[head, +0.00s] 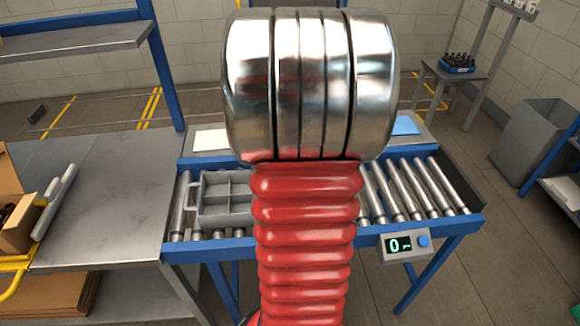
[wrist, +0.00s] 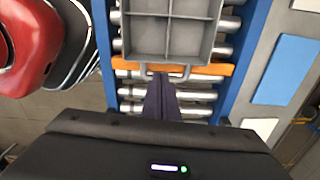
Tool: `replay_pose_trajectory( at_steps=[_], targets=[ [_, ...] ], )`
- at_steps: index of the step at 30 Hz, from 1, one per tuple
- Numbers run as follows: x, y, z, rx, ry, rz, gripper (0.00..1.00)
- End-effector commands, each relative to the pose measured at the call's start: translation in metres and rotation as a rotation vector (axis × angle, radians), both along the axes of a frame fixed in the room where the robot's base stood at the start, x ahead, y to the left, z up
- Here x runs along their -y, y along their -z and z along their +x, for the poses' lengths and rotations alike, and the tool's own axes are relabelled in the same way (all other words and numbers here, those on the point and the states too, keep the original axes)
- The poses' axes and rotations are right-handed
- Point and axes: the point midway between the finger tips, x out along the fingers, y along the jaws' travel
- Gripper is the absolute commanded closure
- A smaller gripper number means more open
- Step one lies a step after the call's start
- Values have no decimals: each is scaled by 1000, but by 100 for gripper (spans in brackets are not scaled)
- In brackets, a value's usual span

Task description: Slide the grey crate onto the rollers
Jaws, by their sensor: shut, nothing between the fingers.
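The grey crate (head: 226,194) is a divided, open tray. It sits on the rollers (head: 402,190) near the left end of the blue frame, with a handle at its left side. My arm hides its right side in the head view. In the wrist view, the crate (wrist: 172,28) is at the top, with another grey handle on its near side. My gripper (wrist: 160,76) is shut and empty, its dark fingertips at that handle. I cannot tell if they touch it. An orange bar (wrist: 211,69) crosses the rollers beside the crate's near edge.
A grey bench (head: 110,190) adjoins the rollers at the left, with a cardboard box (head: 15,225) on it. A small display box (head: 404,247) hangs on the front rail. Rollers right of my arm are clear. A grey bin (head: 535,135) stands at the right.

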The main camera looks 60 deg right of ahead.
Motion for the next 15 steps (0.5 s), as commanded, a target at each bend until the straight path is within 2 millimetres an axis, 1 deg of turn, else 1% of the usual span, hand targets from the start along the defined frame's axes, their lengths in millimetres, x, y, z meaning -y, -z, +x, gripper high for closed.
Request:
replay_pose_trajectory(
  at_steps=[1, 9, 15],
  targets=[
    [-1, 9, 0, -2, 0, 3, 100],
    [-1, 49, 0, -2, 0, 3, 100],
    [0, 63, 0, 0, -1, 0, 100]
  ],
)
